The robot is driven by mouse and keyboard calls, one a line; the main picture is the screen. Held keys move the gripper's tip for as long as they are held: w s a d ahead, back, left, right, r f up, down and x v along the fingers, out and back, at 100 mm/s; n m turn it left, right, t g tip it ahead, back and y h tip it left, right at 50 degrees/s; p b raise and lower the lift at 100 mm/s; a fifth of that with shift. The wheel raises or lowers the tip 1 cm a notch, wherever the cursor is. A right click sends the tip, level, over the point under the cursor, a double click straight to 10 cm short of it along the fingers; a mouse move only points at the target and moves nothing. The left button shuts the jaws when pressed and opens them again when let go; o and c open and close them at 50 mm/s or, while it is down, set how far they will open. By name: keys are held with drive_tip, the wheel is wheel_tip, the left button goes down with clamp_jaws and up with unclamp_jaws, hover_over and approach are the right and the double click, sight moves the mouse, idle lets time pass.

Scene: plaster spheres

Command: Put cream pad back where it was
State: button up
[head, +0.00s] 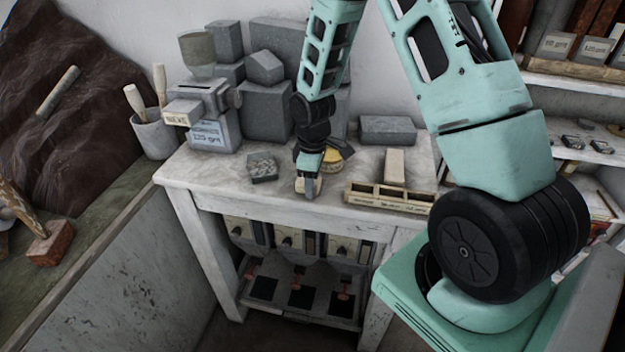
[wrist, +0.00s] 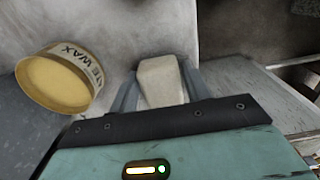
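The cream pad (wrist: 161,82) sits between the two fingers of my gripper (wrist: 160,92) in the wrist view, with a finger against each side. In the head view my gripper (head: 308,180) points down close to the front edge of the worktable (head: 225,178), and a bit of the pad (head: 309,188) shows at its fingertips. I cannot tell whether the pad touches the tabletop. A second cream block (head: 394,165) lies to the right, behind a compartmented wooden tray (head: 388,197) with a label on its front.
A wax tin (head: 332,160) stands close behind my gripper; it also shows in the wrist view (wrist: 58,82). A dark grey block (head: 262,167) is to the left and a grey slab (head: 388,130) at the back. Grey blocks and a labelled device (head: 212,125) fill the back left.

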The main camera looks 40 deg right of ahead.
drive_tip(key=shift+o, duration=0.9)
drive_tip(key=shift+r, duration=0.1)
drive_tip(key=shift+r, duration=0.15)
wheel_tip(320, 180, up, 11)
drive_tip(key=b, duration=0.3)
drive_tip(key=s+a+r, duration=0.2)
drive_tip(key=s+a, duration=0.2)
drive_tip(key=a, duration=0.5)
drive_tip(key=s+a+r, duration=0.2)
drive_tip(key=s+a, duration=0.3)
drive_tip(key=a, duration=0.4)
drive_tip(key=s+a, duration=0.3)
drive_tip(key=s, duration=0.4)
drive_tip(key=s+a, duration=0.4)
drive_tip(key=s, duration=0.3)
drive_tip(key=shift+s+y, duration=0.3)
drive_tip(key=shift+r, duration=0.1)
